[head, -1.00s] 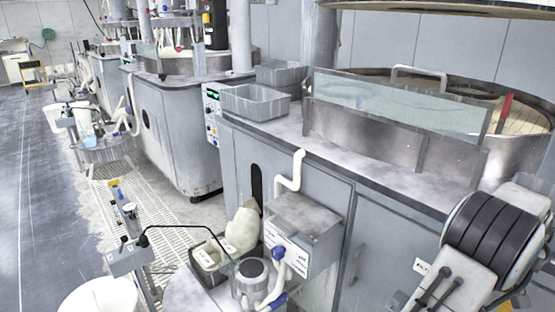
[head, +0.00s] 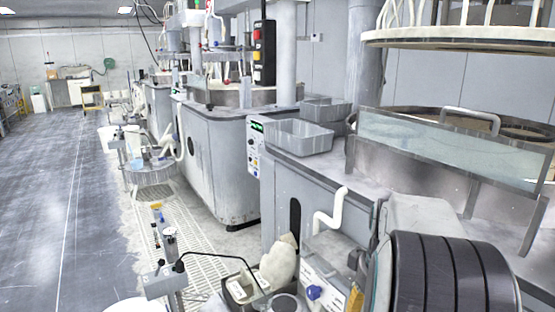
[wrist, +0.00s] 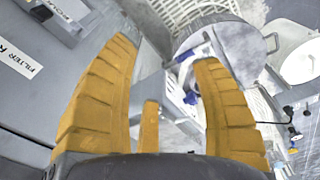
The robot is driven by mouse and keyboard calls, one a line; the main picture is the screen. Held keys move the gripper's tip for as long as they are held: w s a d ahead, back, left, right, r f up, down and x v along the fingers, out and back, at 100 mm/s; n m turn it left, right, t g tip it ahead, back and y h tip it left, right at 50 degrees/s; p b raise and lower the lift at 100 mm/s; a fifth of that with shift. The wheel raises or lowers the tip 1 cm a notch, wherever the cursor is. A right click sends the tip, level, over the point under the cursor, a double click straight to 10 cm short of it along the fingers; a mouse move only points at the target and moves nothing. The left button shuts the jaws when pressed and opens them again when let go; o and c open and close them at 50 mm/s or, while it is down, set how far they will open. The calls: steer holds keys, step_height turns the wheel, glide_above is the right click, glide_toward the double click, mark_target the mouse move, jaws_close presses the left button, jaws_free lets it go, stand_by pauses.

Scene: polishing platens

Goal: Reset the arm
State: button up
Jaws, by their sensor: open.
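My gripper (wrist: 166,55) is open, with its two ribbed yellow fingers spread wide and nothing held between them. It hangs above the floor beside a grey cabinet (wrist: 30,110) that carries white labels. My arm fills the lower right of the head view, with its dark ribbed section in front of the polishing machine's cabinet. A small yellow piece of my gripper (head: 355,300) shows at the bottom edge there; the rest is hidden.
A polishing machine with a glass splash panel (head: 450,150) and grey bins (head: 298,136) stands close on the right. A white bent pipe (head: 330,215) sticks out of its front. A round metal vessel (wrist: 228,58) and a white bucket (wrist: 300,58) stand below. Open floor (head: 60,190) lies left.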

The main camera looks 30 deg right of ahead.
steer(key=s+a+f+n+t, duration=0.1)
steer(key=s+a+n, duration=0.1)
steer(key=a, duration=0.9)
steer(key=s+a+n+t, duration=0.1)
steer(key=s+a+n, duration=0.15)
steer(key=a, duration=0.95)
step_height(320, 180, up, 16)
steer(key=m+p, duration=0.1)
steer(key=p, duration=1.4)
steer(key=shift+r+t+y, duration=0.15)
steer(key=shift+t+y, duration=0.15)
steer(key=shift+y, duration=0.1)
steer(key=shift+s, duration=0.1)
